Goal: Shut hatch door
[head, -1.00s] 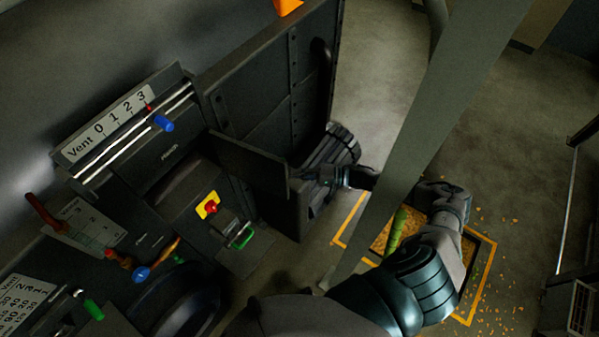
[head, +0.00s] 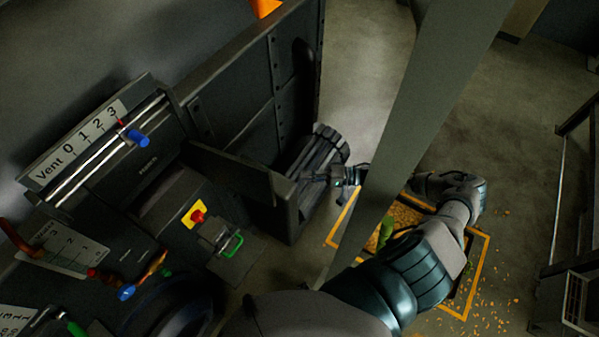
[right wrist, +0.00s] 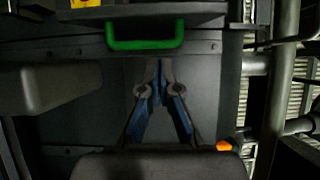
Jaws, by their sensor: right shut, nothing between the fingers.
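A small panel with a green handle (head: 232,245) lies on the dark machine, beside a red knob on a yellow plate (head: 197,216). I take this panel to be the hatch door, but cannot be sure. The green handle also shows at the top of the right wrist view (right wrist: 145,36). My right gripper (head: 308,177) is shut and empty, to the right of an upright dark plate (head: 240,172) and apart from the green handle. In the right wrist view its blue-grey fingers (right wrist: 157,68) meet below the handle, before a dark surface. My left gripper is not in view.
A Vent scale with a blue slider (head: 137,138) is at the left. More levers and a lower scale (head: 62,247) stand below it. A tall dark riveted wall (head: 255,95) rises behind. A grey beam (head: 425,110) crosses in front of my right arm.

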